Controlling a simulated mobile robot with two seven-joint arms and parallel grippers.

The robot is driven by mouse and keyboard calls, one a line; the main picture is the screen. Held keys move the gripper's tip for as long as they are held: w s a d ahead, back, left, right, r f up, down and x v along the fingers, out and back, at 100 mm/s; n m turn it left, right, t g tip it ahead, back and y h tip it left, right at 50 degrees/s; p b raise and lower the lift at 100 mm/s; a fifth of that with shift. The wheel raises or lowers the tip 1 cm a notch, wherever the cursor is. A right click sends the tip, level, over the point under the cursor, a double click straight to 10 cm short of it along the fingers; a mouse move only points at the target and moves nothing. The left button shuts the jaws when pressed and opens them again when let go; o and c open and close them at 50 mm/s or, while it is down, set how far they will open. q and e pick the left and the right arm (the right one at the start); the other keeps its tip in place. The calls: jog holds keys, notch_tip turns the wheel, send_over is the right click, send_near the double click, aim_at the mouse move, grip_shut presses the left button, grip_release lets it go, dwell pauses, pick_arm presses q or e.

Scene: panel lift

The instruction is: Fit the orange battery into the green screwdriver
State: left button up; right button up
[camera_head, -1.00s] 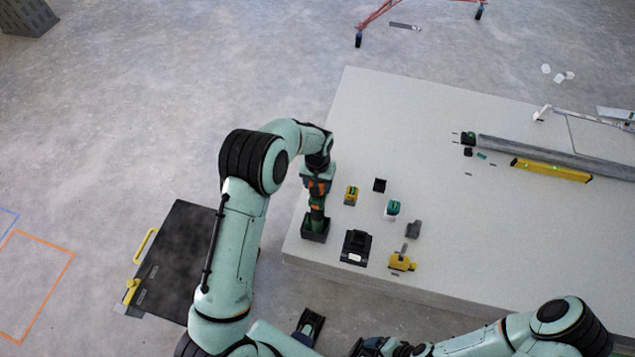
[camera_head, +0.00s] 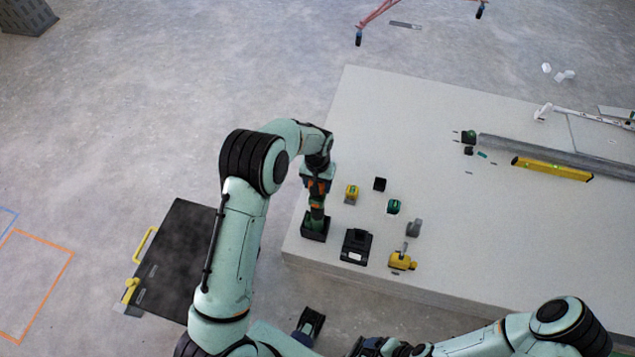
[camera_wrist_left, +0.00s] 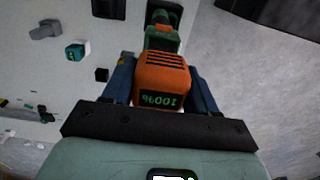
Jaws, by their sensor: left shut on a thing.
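My left gripper (camera_wrist_left: 160,85) is shut on the orange battery (camera_wrist_left: 160,72), which shows a "100%" readout. In the left wrist view the battery sits between the two blue fingers, in line with the green screwdriver (camera_wrist_left: 160,40) beyond it. In the head view the green screwdriver (camera_head: 317,216) stands upright in a dark holder (camera_head: 314,232) at the table's left edge, with my left gripper (camera_head: 317,184) directly above it. The battery appears to touch the screwdriver's end; whether it is seated I cannot tell. My right gripper (camera_head: 372,346) is at the bottom edge, its fingers unclear.
On the table (camera_head: 450,240) nearby are a yellow battery (camera_head: 351,194), a black block (camera_head: 379,184), a teal battery (camera_head: 393,206), a black charger (camera_head: 356,246), a grey tool (camera_head: 413,228) and a yellow tool (camera_head: 402,261). A yellow level (camera_head: 551,169) lies farther right.

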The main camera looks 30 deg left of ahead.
pick_arm(q)
jog(key=shift+f, duration=0.35)
dwell(0.7)
jog(key=shift+f+b, duration=0.6)
jog(key=shift+b, duration=0.05)
jog(key=shift+f, duration=0.25)
jog(key=shift+f+b, duration=0.55)
jog(key=shift+f, duration=0.05)
jog(key=shift+f, duration=0.1)
dwell(0.5)
jog(key=o, duration=1.2)
jog(key=shift+o, duration=0.2)
notch_tip(320, 180, up, 13)
jog(key=shift+r+p, duration=0.2)
jog(key=shift+p, duration=0.15)
